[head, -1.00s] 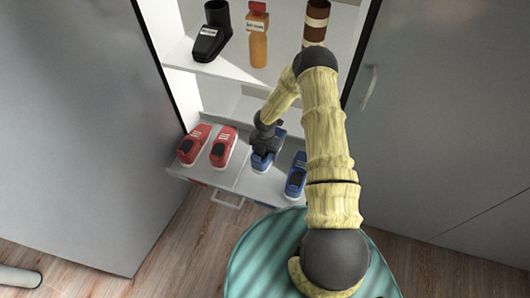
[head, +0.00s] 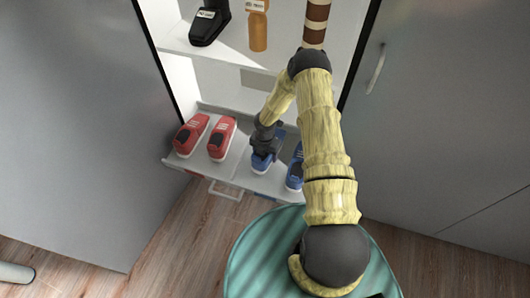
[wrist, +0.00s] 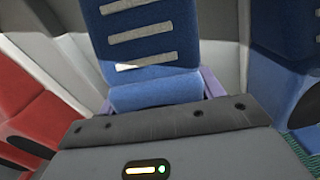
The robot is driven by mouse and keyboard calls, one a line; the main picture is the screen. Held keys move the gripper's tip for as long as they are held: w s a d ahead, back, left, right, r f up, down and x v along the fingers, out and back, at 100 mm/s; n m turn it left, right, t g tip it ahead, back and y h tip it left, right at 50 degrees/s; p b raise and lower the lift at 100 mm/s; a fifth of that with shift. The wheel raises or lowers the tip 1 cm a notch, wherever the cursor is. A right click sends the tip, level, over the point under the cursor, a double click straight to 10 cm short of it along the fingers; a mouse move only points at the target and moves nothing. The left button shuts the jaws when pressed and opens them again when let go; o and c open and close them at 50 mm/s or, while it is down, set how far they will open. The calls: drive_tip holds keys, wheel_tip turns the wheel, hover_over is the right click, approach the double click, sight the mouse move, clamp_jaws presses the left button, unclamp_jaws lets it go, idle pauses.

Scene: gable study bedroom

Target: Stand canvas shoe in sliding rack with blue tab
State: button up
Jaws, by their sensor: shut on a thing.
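A blue canvas shoe (head: 262,163) with pale stripes is at the pulled-out sliding rack (head: 238,172), right of the rack's middle. My gripper (head: 264,150) is over this shoe and shut on it. In the wrist view the shoe (wrist: 140,45) fills the space ahead of my gripper, with its striped top facing the camera. The shoe looks upright, with its toe towards the rack's front. I cannot tell whether its sole touches the rack. A second blue shoe (head: 295,172) stands to its right, partly hidden by my arm.
Two red shoes (head: 190,134) (head: 221,138) stand at the rack's left, with a gap before the held shoe. A handle (head: 226,190) sticks out in front. The shelf above holds a black boot (head: 209,24) and an orange bottle (head: 258,28). Grey doors flank the opening.

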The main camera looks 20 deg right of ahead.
drive_tip(key=shift+f, duration=0.1)
drive_tip(key=o, duration=1.2)
wheel_tip(320, 180, up, 17)
drive_tip(key=p, duration=0.3)
drive_tip(key=shift+a+r+p, duration=0.1)
drive_tip(key=shift+r+p, duration=0.1)
drive_tip(key=shift+p, duration=0.2)
